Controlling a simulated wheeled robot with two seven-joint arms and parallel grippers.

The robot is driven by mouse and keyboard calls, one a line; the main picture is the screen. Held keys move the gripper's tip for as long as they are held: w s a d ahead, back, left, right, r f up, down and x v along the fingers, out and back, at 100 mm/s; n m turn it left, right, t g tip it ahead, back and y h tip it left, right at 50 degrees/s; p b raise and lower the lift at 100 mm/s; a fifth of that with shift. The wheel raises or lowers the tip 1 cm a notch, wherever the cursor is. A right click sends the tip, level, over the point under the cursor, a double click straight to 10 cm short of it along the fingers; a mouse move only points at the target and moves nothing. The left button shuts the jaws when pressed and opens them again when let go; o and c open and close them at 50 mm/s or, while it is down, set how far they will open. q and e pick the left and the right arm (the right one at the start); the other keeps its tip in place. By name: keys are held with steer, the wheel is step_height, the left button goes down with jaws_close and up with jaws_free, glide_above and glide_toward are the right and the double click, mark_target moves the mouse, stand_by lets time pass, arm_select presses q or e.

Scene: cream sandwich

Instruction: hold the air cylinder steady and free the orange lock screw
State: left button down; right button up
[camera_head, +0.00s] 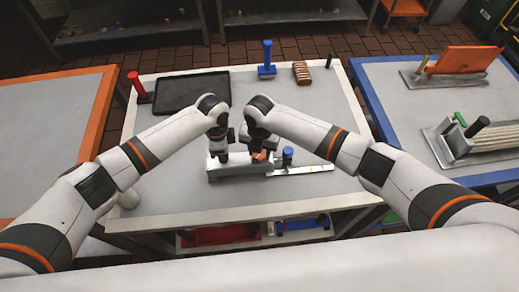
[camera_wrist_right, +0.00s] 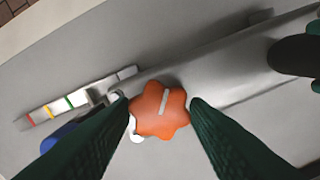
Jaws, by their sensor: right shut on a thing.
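The orange lock screw (camera_wrist_right: 160,112) is a lobed knob with a pale slot mark, seen between my right fingers in the right wrist view. In the head view a bit of it (camera_head: 260,156) shows below my right gripper (camera_head: 263,148), which is shut on it. The grey air cylinder (camera_head: 238,172) lies across the middle of the table, and its body (camera_wrist_right: 215,62) runs behind the screw in the wrist view. My left gripper (camera_head: 222,153) points down at the cylinder's left part; its fingers are too hidden to tell open from shut.
A white strip with coloured bands (camera_head: 315,168) and a blue knob (camera_head: 288,155) sit right of the cylinder. A black tray (camera_head: 190,92), a red post (camera_head: 138,88), a blue post (camera_head: 267,60) and a striped brown item (camera_head: 302,72) stand at the back. The table front is clear.

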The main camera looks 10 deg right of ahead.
steer(key=shift+n, duration=0.3)
steer(key=o, duration=1)
steer(key=shift+c, duration=0.2)
steer(key=shift+r, duration=0.1)
step_height(320, 180, up, 12)
steer(key=shift+c, duration=1.4)
